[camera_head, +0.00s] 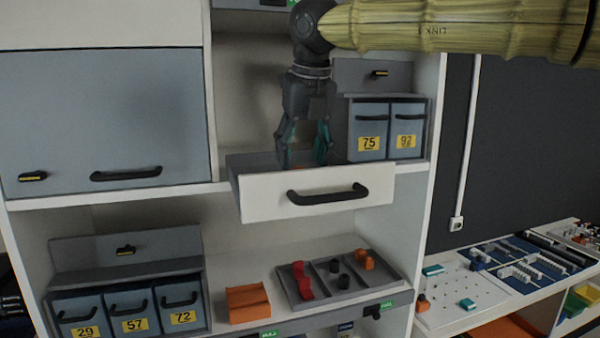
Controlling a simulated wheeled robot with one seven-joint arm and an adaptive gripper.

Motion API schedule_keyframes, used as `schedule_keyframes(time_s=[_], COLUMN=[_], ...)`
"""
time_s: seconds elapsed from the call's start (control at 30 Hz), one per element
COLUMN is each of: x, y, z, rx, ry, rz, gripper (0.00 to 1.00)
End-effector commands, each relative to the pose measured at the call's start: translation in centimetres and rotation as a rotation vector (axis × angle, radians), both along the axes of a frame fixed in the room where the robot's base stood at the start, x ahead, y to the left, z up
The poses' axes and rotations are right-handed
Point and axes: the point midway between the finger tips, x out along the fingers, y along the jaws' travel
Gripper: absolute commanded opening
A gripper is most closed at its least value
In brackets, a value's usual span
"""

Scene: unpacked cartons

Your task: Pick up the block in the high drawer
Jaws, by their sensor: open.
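The high drawer (270,195) is pulled out of the shelf unit, with a white front and a black handle (328,194). My gripper (303,155) points down into the drawer from above, its fingers apart. A small orange patch (298,167) shows low between the fingers, just above the drawer's front edge; it looks like part of the block. The rest of the block is hidden by the fingers and the drawer front. I cannot tell whether the fingers touch it.
Bins 75 and 92 (388,128) stand close to the right of my gripper. A closed grey cabinet door (105,125) is at left. Below are numbered bins (130,310), an orange box (248,303) and a grey tray (340,290) with red, black and orange pieces. A workbench (500,285) stands at right.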

Motion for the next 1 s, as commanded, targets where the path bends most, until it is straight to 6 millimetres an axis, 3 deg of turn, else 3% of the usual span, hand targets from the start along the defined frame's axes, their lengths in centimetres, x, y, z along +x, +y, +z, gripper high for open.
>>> schedule_keyframes(time_s=[0.33, 0.63, 0.87, 1.0], x=[0.8, 0.9, 0.9, 0.9], y=[0.4, 0.4, 0.4, 0.4], z=[-3.3, -3.8, -3.7, -3.7], rx=[0.000, 0.000, 0.000, 0.000], ry=[0.002, 0.001, 0.001, 0.001], rz=[0.000, 0.000, 0.000, 0.000], gripper=[0.55, 0.55, 0.15, 0.14])
